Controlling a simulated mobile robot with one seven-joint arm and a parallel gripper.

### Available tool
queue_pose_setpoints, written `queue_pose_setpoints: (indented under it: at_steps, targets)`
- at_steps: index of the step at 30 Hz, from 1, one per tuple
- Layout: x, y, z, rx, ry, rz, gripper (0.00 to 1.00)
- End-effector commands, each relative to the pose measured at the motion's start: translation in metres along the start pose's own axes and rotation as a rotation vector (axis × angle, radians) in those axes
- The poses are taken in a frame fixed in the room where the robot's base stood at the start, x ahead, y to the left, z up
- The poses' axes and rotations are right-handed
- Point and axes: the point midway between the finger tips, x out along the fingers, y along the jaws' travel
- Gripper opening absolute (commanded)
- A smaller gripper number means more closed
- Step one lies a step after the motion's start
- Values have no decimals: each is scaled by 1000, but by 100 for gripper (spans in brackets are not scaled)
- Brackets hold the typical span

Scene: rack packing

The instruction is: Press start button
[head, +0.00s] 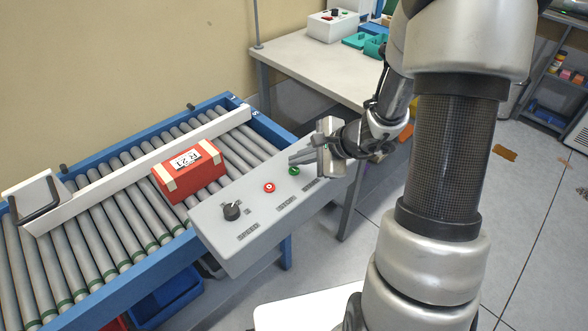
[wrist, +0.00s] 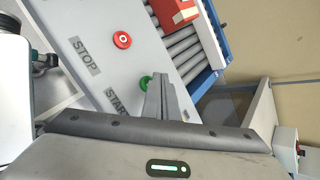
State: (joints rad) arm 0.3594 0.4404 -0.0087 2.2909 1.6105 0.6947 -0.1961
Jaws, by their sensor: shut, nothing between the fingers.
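The green start button (head: 294,171) is on the sloping grey control panel (head: 262,207) beside the roller conveyor. It also shows in the wrist view (wrist: 146,82), partly hidden behind my fingers. My gripper (head: 291,159) is shut and empty, its fingertips close to the green button. I cannot tell whether they touch it. The red stop button (head: 269,188) is next to it on the panel, and it is clear in the wrist view (wrist: 122,40). The START label in the wrist view is partly covered by my gripper.
A black speed knob (head: 232,210) is on the panel's near end. A red box (head: 188,178) with a label lies on the conveyor rollers (head: 120,204). A white guide rail (head: 140,172) crosses the rollers. A table (head: 318,66) with a white box stands behind.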

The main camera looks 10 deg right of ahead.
Motion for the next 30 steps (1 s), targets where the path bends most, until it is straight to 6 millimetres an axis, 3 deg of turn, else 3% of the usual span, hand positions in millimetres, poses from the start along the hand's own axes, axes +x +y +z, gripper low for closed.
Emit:
queue_pose_setpoints:
  at_steps: [30]
  targets:
    - [6, 4, -4, 0, 0, 0, 0]
